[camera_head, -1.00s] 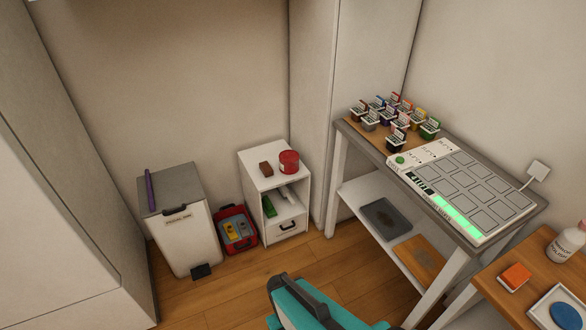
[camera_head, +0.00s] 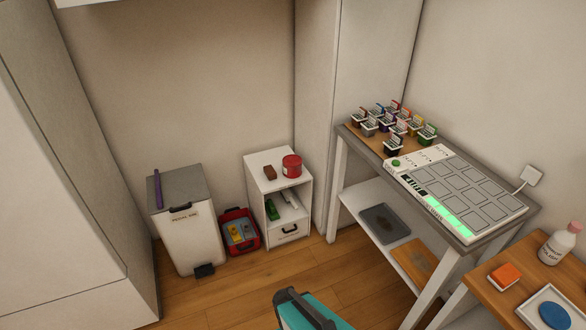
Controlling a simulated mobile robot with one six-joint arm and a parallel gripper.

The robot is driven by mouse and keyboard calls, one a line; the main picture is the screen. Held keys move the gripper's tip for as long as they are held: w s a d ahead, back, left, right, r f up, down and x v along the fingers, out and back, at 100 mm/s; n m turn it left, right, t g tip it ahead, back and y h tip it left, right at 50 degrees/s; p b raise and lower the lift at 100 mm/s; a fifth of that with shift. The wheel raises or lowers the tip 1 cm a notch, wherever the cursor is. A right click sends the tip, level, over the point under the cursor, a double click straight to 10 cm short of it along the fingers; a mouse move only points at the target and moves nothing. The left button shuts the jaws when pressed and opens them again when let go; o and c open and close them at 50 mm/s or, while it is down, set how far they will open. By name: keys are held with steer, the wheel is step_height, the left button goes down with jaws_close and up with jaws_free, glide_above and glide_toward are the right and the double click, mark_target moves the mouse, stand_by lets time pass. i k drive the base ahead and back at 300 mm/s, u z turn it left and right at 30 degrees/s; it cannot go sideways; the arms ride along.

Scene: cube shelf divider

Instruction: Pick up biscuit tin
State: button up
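A round red tin (camera_head: 291,166) with a pale label stands upright on top of the small white cabinet (camera_head: 262,180), near its right edge. It looks like the biscuit tin. A teal and dark grey part, likely of my own arm, shows at the bottom edge, well in front of the cabinet and apart from the tin. No gripper fingers can be made out.
A brown block (camera_head: 270,173) lies left of the tin. A pedal bin (camera_head: 197,240) and red crate (camera_head: 258,243) stand left of the cabinet. A grey-topped table (camera_head: 461,236) with several small pots stands right. Wooden floor (camera_head: 240,290) in front is clear.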

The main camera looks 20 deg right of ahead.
mark_target(292, 164)
steer(key=z, duration=0.5)
steer(key=i, duration=1.3)
steer(key=z, duration=0.6)
steer(key=k, duration=0.15)
steer(key=u, duration=2.8)
